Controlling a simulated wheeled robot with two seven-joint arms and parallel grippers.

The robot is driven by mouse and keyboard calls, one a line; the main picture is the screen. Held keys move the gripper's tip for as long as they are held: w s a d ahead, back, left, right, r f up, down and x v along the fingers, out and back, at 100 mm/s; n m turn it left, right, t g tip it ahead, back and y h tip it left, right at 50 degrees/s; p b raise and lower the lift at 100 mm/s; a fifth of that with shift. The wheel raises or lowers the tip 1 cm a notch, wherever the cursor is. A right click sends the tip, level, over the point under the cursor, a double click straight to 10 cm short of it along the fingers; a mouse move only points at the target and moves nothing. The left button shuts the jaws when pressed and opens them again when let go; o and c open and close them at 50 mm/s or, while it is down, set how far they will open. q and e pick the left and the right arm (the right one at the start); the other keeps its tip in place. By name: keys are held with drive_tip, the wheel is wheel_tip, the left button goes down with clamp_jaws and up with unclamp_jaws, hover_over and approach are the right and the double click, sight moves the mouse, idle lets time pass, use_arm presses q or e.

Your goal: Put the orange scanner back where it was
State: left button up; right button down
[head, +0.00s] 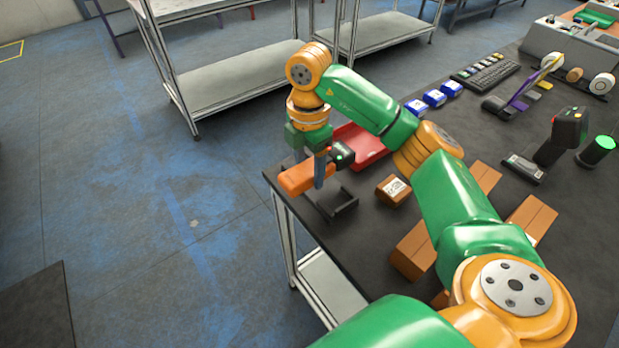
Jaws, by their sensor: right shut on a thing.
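The orange scanner (298,180) is in my right gripper (318,178), over the near-left corner of the dark table. Its orange handle points left and its black head with a small green light points right. The gripper points down and its fingers are shut around the handle. A black stand (342,207) is just below and to the right of the scanner. The scanner looks slightly above it, but I cannot tell whether they touch. My left gripper is not in view.
A red tray (366,148) lies behind the scanner, partly hidden by my arm. A small brown box with a label (393,190) is to the right. Brown boxes (413,252), blue-and-white boxes (434,98), a keyboard (487,74) and another scanner (568,130) occupy the table.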

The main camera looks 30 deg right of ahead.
sight(310, 176)
drive_tip(key=f, duration=0.1)
drive_tip(key=w+f+p, duration=0.1)
drive_tip(key=f, duration=0.1)
drive_tip(key=d+f+p, duration=0.1)
drive_tip(key=shift+w+f, duration=0.15)
drive_tip(key=shift+f, duration=0.35)
drive_tip(key=shift+f, duration=0.15)
drive_tip(key=shift+c, duration=1.8)
unclamp_jaws()
